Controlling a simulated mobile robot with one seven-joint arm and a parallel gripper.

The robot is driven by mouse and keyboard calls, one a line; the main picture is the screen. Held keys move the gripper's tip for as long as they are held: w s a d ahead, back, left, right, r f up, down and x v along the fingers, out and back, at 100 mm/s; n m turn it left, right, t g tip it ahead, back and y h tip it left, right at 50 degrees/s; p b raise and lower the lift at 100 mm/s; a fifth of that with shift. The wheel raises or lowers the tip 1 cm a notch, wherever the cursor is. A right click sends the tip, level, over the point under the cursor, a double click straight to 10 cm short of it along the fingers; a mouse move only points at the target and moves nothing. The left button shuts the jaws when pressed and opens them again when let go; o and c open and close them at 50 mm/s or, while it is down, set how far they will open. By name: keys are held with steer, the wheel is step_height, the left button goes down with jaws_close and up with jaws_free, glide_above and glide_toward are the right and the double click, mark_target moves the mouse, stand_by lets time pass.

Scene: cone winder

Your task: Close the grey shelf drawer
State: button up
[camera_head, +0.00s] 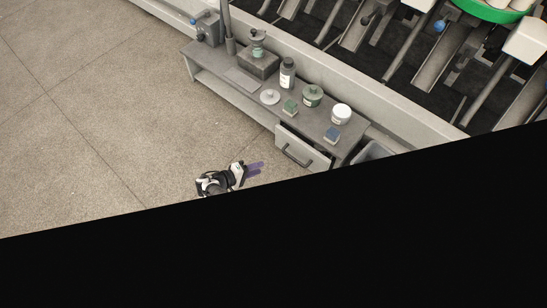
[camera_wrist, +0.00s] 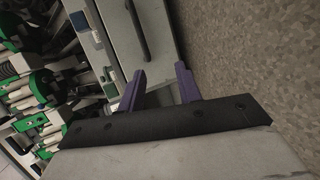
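The grey shelf (camera_head: 235,92) stands on the floor along the machine. Its drawer (camera_head: 312,156) sticks out at the right end, partly open, with a dark gap behind the front. A dark bar handle (camera_head: 296,158) is on the drawer front. My gripper (camera_head: 260,168) is in front of the drawer, to the left of the handle, and apart from it. In the wrist view, the two purple fingers of my gripper (camera_wrist: 159,69) are spread with nothing between them. The light drawer front (camera_wrist: 158,50) and its handle (camera_wrist: 136,30) lie beyond them.
A grey bin (camera_head: 374,150) is right of the shelf. Open floor (camera_head: 110,110) lies left. A black area hides the lower head view.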

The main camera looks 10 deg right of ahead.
steer(key=d+b, duration=0.1)
steer(key=d, duration=0.4)
steer(key=w+d+f+h+b, duration=0.1)
steer(key=d, duration=0.4)
steer(key=w+d+h+b, duration=0.1)
steer(key=d, duration=0.5)
steer(key=shift+d+f, duration=0.1)
steer(key=shift+f, duration=0.25)
steer(key=shift+c, duration=0.2)
jaws_close()
